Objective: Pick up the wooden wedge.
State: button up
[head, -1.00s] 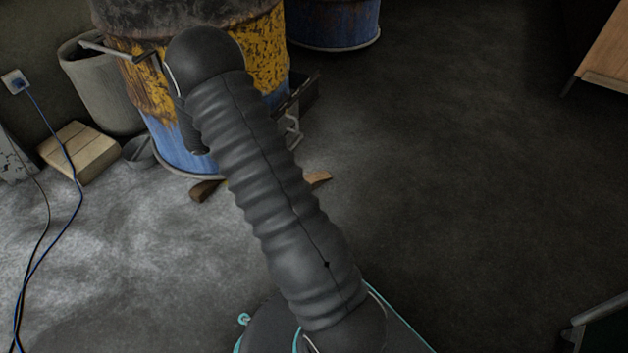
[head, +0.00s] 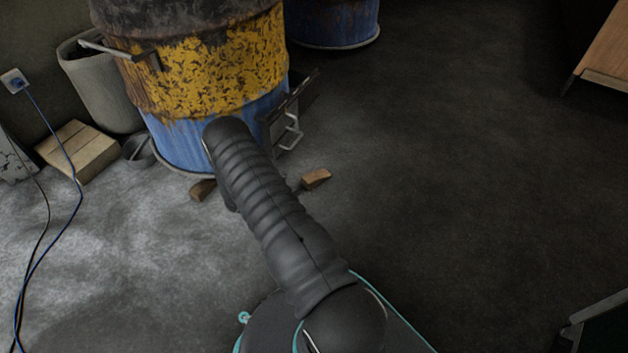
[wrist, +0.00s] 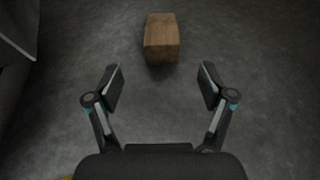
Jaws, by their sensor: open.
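A brown wooden wedge (wrist: 162,38) lies on the grey floor in the wrist view, beyond my fingertips and roughly centred between them. My gripper (wrist: 161,86) is open and empty, and its fingers are apart from the wedge. In the head view a wooden wedge (head: 316,179) lies on the floor at the right foot of the barrel. A second wooden piece (head: 203,190) shows at the barrel's lower left.
The yellow and blue barrel (head: 205,75) stands behind the wedges, with a metal handle (head: 291,133) sticking out low on its right.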

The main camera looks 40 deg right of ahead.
aim_at(310, 179)
jog(key=x, duration=0.5)
jog(key=shift+d, duration=0.1)
jog(key=shift+b+x, duration=0.55)
jog(key=shift+x, duration=2.1)
jog(key=shift+s+r, duration=0.15)
jog(key=c, duration=1.3)
